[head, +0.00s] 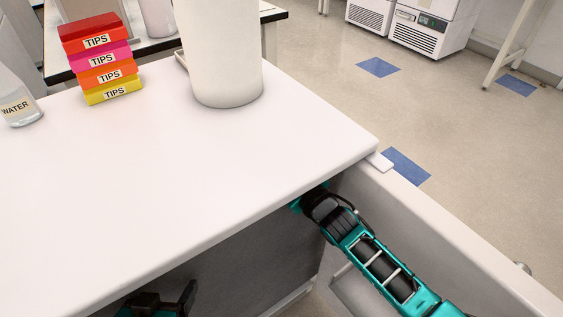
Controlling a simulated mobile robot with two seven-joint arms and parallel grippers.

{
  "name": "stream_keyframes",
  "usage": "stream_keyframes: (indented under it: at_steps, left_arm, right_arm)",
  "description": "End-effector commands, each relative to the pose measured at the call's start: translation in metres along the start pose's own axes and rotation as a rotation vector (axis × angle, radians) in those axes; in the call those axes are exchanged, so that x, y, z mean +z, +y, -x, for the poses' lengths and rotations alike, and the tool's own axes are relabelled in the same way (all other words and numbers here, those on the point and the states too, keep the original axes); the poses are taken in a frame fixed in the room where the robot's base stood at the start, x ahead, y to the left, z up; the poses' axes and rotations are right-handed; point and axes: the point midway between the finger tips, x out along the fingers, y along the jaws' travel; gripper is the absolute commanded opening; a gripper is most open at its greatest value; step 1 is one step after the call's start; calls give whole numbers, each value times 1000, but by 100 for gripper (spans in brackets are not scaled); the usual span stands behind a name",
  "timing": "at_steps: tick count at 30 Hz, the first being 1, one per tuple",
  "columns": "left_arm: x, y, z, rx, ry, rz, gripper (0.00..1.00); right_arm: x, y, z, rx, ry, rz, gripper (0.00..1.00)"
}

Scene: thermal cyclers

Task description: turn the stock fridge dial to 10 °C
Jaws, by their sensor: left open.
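No dial or 10 °C mark can be made out in the head view. A white appliance (421,38) with a small dark panel and green display stands far off at the top right; I cannot tell whether it is the stock fridge. My left gripper (165,303) is open at the bottom left, below the bench's front edge and partly cut off by the frame. It appears empty. My right arm reaches in from the bottom right, and its far end goes under the bench edge, hiding the right gripper.
The white bench (190,165) has a clear front area. On it stand stacked TIPS boxes (107,78), a WATER bottle (20,103) and a large white cylinder (222,60). A long white panel (450,235) runs beside my right arm. Open floor (470,120) lies beyond.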

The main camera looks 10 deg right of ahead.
Motion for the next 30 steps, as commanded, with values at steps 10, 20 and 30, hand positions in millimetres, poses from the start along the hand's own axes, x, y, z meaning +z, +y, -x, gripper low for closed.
stream_keyframes:
  at_steps: [10,20,30]
  left_arm:
    - [-3,1,-1,0,6,8,75]
    - [-4,1,-1,0,8,7,75]
    - [-3,0,0,0,5,-2,75]
  right_arm:
    - [0,0,0,0,1,16,7]
    - [0,0,0,0,1,15,55]
    - [0,0,1,0,0,15,63]
